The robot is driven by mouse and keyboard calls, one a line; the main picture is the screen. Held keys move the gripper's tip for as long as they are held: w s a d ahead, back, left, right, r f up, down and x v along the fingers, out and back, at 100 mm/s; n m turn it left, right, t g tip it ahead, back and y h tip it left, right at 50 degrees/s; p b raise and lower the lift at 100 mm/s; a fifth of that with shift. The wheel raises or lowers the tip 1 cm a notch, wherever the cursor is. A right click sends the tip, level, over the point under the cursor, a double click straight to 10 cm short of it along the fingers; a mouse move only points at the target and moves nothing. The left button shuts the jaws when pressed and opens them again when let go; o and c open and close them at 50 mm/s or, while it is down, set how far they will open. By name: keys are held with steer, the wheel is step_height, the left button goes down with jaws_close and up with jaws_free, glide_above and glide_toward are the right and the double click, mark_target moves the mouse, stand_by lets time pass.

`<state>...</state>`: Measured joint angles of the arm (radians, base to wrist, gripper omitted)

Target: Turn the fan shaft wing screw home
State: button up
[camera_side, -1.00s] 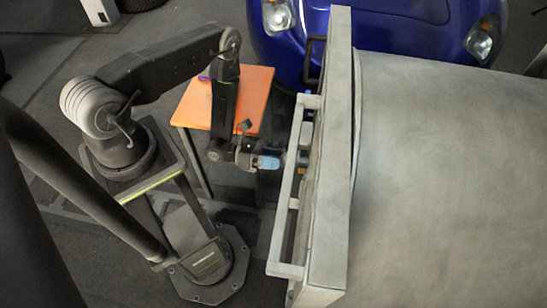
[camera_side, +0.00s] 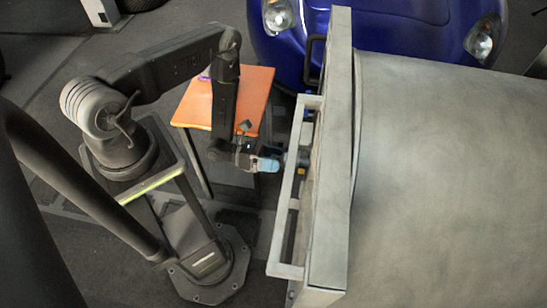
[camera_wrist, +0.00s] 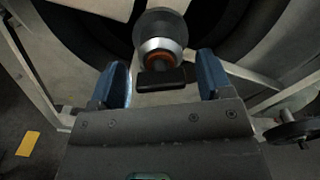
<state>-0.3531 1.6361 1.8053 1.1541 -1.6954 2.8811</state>
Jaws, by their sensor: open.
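The wing screw is a dark flat bar (camera_wrist: 161,79) on the end of a round metallic shaft end (camera_wrist: 160,40) with an orange ring, in the wrist view. In that view the bar lies roughly level, between and a little beyond the two blue fingertips of my gripper (camera_wrist: 162,82). The fingers stand apart, with a gap on either side of the bar. In the side view my gripper (camera_side: 272,160) points right at the grey frame, and the screw itself is too small to tell there.
A grey frame with a handle-like bar (camera_side: 285,215) stands close around my gripper, in front of a large grey housing (camera_side: 450,170). An orange-topped table (camera_side: 257,95) stands behind my arm. A blue car (camera_side: 400,35) is at the back. A yellow piece (camera_wrist: 28,144) lies on the floor.

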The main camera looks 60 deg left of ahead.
steer(key=v, duration=1.3)
steer(key=shift+s+a, duration=0.25)
steer(key=shift+s, duration=0.05)
steer(key=w+d+m, duration=0.3)
steer(key=m, duration=0.9)
steer(key=w+d+m, duration=0.3)
steer(key=m, duration=0.9)
steer(key=w+d+m, duration=0.3)
steer(key=w+m, duration=0.1)
steer(key=m, duration=0.8)
steer(key=shift+d+r, duration=0.2)
steer(key=shift+d, duration=0.05)
